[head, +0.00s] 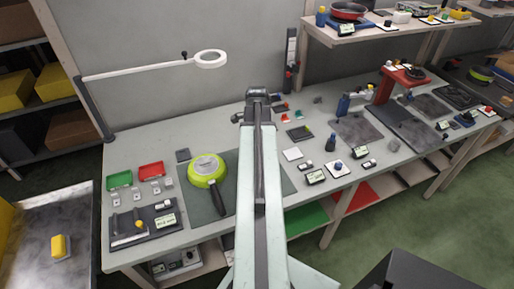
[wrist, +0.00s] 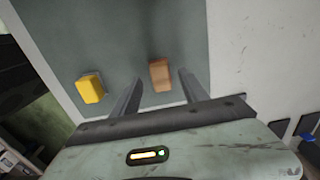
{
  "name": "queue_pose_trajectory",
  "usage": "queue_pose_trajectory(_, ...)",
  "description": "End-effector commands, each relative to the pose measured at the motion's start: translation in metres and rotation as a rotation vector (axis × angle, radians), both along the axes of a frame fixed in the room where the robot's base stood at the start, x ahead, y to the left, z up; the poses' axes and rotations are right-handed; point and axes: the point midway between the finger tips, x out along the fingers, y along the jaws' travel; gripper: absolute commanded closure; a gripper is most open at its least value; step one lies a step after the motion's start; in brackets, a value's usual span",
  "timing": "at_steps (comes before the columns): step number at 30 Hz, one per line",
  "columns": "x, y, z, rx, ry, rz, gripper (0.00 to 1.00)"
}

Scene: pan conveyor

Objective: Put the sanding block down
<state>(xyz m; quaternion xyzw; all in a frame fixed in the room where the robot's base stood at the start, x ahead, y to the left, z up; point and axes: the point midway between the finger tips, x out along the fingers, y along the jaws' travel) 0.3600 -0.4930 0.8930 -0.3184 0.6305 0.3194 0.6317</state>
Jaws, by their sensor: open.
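In the wrist view, my gripper (wrist: 160,76) is open, with one finger on each side of a brown block (wrist: 160,74). The brown block looks like the sanding block, though no label shows. A gap shows between it and each finger, so nothing is gripped. It appears to rest on a grey surface (wrist: 125,40); its exact height below the fingertips is hard to tell. A yellow block (wrist: 90,88) lies on the same surface to the left. In the head view my arm runs up the middle, and neither the brown block nor my fingers can be made out.
The bench holds a green pan (head: 205,169) on a dark mat (head: 188,195). Red (head: 151,171) and green (head: 119,180) trays sit at left. A lamp arm (head: 140,71) reaches over the back. Several small items and a red stand (head: 384,88) are at right.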

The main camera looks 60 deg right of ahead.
Motion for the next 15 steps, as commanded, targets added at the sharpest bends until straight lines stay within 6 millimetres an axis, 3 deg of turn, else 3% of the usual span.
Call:
queue_pose_trajectory(1, 0.0, 0.0, 0.024, 0.0, 0.0, 0.0, 0.48)
queue_pose_trajectory(6, 0.0, 0.0, 0.063, 0.0, 0.0, 0.0, 0.48)
queue_pose_trajectory(10, 0.0, 0.0, 0.082, 0.0, 0.0, -0.001, 0.48)
queue_pose_trajectory(15, 0.0, -0.001, 0.085, 0.0, 0.0, -0.001, 0.48)
